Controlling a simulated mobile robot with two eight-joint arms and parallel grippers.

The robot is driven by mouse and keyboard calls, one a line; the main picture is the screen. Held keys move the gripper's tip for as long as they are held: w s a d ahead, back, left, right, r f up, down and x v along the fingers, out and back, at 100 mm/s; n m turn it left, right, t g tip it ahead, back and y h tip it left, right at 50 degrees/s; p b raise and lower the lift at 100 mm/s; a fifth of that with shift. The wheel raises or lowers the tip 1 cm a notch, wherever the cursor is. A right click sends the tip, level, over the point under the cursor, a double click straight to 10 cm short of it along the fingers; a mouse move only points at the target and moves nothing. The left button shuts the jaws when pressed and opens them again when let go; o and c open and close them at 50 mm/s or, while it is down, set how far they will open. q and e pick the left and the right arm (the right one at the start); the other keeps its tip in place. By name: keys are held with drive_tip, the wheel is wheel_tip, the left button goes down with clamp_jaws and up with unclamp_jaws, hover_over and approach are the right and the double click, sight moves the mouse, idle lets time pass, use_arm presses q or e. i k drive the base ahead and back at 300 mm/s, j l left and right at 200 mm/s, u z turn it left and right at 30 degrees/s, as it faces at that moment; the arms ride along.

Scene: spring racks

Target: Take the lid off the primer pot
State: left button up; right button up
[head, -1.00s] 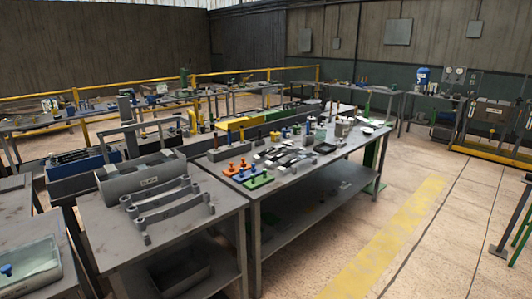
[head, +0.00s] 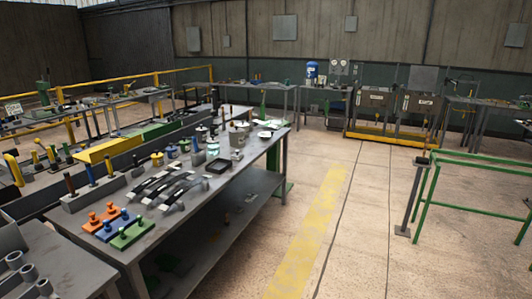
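Several small pots and containers stand toward the far end of the long grey workbench (head: 150,226). Among them are a grey pot (head: 238,137), a bluish lidded pot (head: 200,133) and a pale green container (head: 212,150). They are too small to tell which one is the primer pot or how its lid sits. Neither of my grippers shows in the head view.
Grey curved bars (head: 172,187) and orange, blue and green peg blocks (head: 130,234) lie on the bench's near part. A green rail frame (head: 470,185) and a post (head: 415,200) stand at right. The floor with its yellow stripe (head: 310,235) is clear between.

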sight(202, 135)
drive_tip(key=i, duration=3.35)
drive_tip(key=l+z, duration=0.05)
drive_tip(key=l, duration=0.2)
